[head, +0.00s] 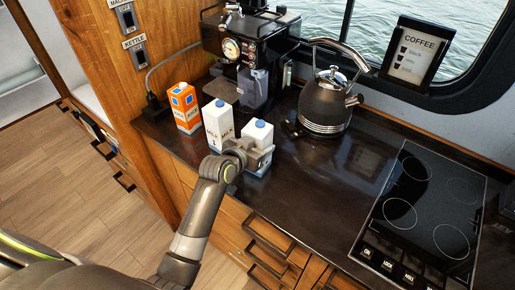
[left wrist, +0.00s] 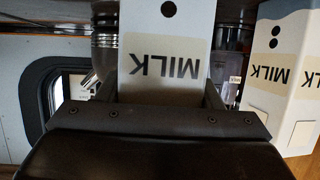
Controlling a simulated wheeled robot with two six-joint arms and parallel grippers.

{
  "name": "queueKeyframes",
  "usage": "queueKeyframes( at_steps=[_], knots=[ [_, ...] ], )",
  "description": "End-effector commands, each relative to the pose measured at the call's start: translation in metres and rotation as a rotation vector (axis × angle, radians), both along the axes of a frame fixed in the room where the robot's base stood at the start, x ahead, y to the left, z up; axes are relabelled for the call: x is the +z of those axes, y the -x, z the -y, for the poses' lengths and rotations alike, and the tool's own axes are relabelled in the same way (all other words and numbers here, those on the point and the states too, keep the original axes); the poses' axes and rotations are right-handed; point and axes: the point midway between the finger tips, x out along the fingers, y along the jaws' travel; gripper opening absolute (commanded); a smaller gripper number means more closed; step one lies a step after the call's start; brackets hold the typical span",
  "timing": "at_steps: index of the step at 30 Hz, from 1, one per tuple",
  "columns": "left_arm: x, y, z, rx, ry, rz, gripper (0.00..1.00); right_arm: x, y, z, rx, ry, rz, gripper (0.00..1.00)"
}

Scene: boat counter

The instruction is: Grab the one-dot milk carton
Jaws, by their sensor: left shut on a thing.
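The one-dot milk carton (head: 260,132) is white with a blue cap and stands upright at the right end of the carton row, near the counter's front edge. My left gripper (head: 256,156) is shut on it, from the front. In the left wrist view the one-dot carton (left wrist: 165,50) sits between the two fingers, with its single black dot and MILK label upside down. The two-dot milk carton (head: 218,126) stands just to its left; it also shows at the right of the left wrist view (left wrist: 284,75). My right gripper is not in view.
An orange-and-white carton (head: 187,108) stands left of the milk cartons. A coffee machine (head: 250,50) is behind them. A dark kettle (head: 326,103) stands to the right, and a cooktop (head: 420,205) lies further right. The counter (head: 310,185) between held carton and cooktop is clear.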

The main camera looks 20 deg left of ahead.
Motion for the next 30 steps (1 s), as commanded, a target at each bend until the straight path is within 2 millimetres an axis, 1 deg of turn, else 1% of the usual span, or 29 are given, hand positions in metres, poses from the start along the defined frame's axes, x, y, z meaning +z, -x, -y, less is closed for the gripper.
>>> queueKeyframes(
  at_steps=[1,6,8,14,17,20,30],
  knots=[
    [0.0,0.0,0.0,0.0,0.0,0.0,0.38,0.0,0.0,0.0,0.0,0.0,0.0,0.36],
    [0.0,0.0,0.0,0.0,0.0,0.0,0.16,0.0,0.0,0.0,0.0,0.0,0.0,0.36],
    [0.003,-0.001,0.0,0.0,0.002,0.007,0.1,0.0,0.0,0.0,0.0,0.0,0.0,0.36],
    [0.003,-0.001,0.0,0.0,0.001,0.007,0.1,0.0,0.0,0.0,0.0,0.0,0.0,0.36],
    [0.008,-0.001,0.0,0.0,0.002,0.01,0.1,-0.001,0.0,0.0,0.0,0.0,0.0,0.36],
    [0.02,-0.001,0.0,-0.001,0.0,0.012,0.1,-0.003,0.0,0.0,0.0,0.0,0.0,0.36],
    [0.079,-0.001,0.0,-0.002,0.0,0.014,0.1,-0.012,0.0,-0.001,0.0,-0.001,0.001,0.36]
  ],
)
